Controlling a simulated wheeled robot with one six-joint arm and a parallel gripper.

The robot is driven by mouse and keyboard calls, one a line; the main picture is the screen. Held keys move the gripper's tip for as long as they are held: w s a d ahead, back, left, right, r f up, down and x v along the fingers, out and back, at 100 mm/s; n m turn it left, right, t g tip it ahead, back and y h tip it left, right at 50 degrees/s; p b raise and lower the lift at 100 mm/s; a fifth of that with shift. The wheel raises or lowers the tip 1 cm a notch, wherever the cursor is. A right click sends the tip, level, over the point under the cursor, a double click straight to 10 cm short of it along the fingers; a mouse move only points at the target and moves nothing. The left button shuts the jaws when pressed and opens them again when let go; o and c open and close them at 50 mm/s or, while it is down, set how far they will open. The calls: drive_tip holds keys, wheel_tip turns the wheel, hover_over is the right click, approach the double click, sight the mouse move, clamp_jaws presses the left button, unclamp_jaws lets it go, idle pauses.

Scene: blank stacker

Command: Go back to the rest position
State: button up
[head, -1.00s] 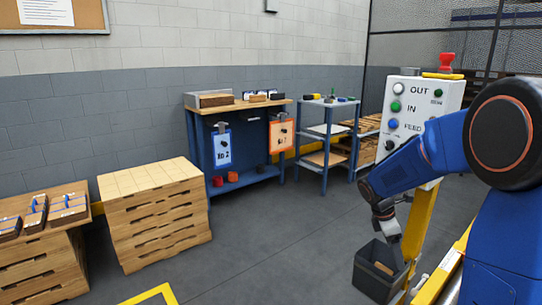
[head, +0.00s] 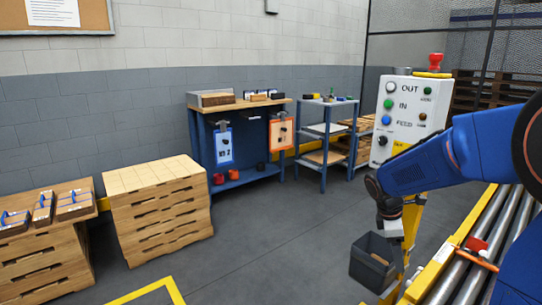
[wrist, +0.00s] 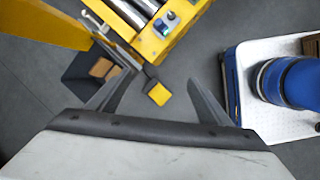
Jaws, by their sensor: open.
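My gripper (head: 393,232) hangs at the end of my blue arm at the right of the head view, in front of the yellow post and just above a dark bin. In the wrist view my gripper (wrist: 160,82) shows two dark fingers spread apart with nothing between them. The floor and a small yellow pad (wrist: 158,94) show beyond the fingers. In the head view the fingers are too small to make out.
The dark bin (head: 371,268) holds a brown piece. A control box (head: 403,115) stands behind my arm, and a roller conveyor (head: 468,255) lies at the right. Stacked wooden pallets (head: 155,205) and a blue bench (head: 245,180) stand left; the middle floor is clear.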

drive_tip(key=s+a+r+m+t+y, duration=0.1)
drive_tip(key=s+a+r+m, duration=0.1)
drive_tip(key=s, duration=0.7)
drive_tip(key=s+a+r+m+t+y, duration=0.1)
drive_tip(key=s+a+r+m+t, duration=0.1)
drive_tip(key=s+m, duration=0.5)
drive_tip(key=s+a+r+m+t+y, duration=0.1)
drive_tip(key=s+a+r+m, duration=0.2)
drive_tip(key=s, duration=0.7)
drive_tip(key=a+m, duration=0.2)
drive_tip(key=a, duration=0.1)
drive_tip(key=shift+s+r+t+y, duration=0.15)
drive_tip(key=shift+s+t+y, duration=0.2)
drive_tip(key=shift+t+y, duration=0.05)
